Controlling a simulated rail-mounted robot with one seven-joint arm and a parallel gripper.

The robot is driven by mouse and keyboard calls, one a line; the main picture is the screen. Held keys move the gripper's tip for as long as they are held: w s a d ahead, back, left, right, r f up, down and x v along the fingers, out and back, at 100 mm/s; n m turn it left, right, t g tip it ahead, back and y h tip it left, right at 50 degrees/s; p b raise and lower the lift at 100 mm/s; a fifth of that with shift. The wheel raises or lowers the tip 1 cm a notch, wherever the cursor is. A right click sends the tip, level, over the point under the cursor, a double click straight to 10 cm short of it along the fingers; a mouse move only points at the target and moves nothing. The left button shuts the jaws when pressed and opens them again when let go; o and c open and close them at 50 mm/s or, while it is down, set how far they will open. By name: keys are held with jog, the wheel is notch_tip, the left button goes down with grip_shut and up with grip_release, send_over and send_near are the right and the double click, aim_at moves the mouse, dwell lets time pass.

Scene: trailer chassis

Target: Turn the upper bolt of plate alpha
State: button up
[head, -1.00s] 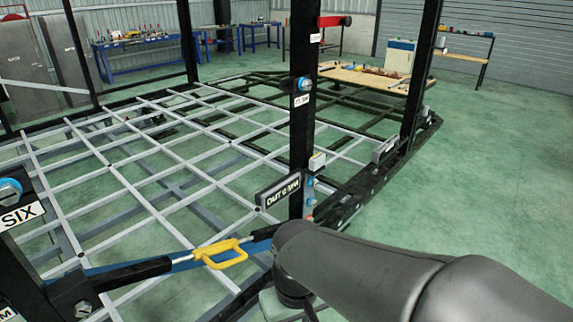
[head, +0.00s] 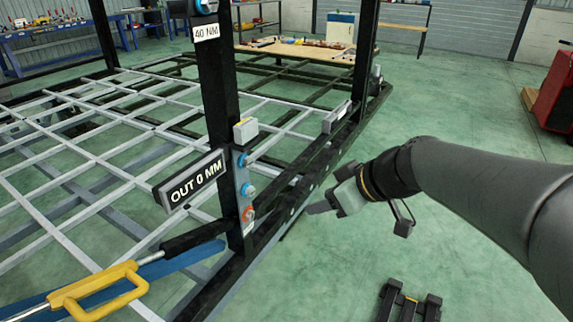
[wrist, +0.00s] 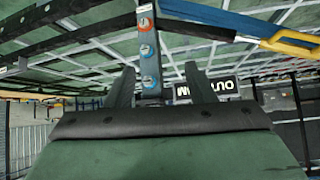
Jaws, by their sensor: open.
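A narrow grey plate (head: 242,185) sits low on a black post in the head view. It carries an upper blue bolt (head: 243,160), a middle blue bolt (head: 248,189) and a lower orange-red bolt (head: 249,213). No name shows on the plate. My gripper (head: 318,208) is right of the plate, apart from it. In the wrist view the plate (wrist: 146,38) appears upside down, its upper blue bolt (wrist: 149,82) lowest in the picture. There my gripper (wrist: 160,80) is open and empty, its fingers either side of that bolt's line of sight.
A sign (head: 190,180) reading OUT 0 MM projects left of the plate, and a small pale box (head: 246,130) sits above it. A yellow-handled strap tensioner (head: 100,290) lies at lower left. Black chassis rails run below the plate. The green floor at right is mostly clear.

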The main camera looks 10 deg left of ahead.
jog(key=w+a+n+t+y+b, duration=0.35)
jog(key=w+a+n+b, duration=0.25)
jog(key=w+b, duration=0.2)
jog(key=p, duration=0.1)
send_near(249, 162)
jog(key=shift+y, duration=0.35)
jog(key=x, duration=0.9)
jog(key=shift+w+d+f, duration=0.1)
jog(key=shift+f, duration=0.25)
jog(key=c, duration=1)
